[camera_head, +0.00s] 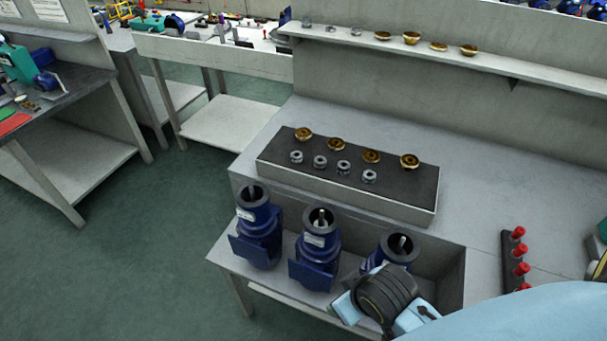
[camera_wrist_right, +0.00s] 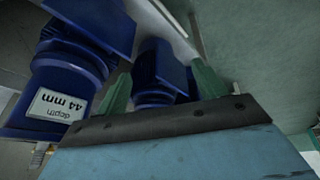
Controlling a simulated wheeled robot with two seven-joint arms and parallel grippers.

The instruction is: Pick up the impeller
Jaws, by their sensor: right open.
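More brass pieces (camera_head: 411,38) sit on the shelf above. My right gripper (camera_wrist_right: 162,88) is open, its two green fingers apart with blue pump housings (camera_wrist_right: 70,85) beyond them. In the head view my right wrist is low, in front of the tray and away from the impellers. The fingers are hidden there. My left gripper is out of view.
Three blue pump housings (camera_head: 319,245) stand upright in a recess before the tray; my wrist partly covers the right one. A dark rack with red pegs (camera_head: 519,250) stands on the right. The bench top (camera_head: 480,190) right of the tray is clear.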

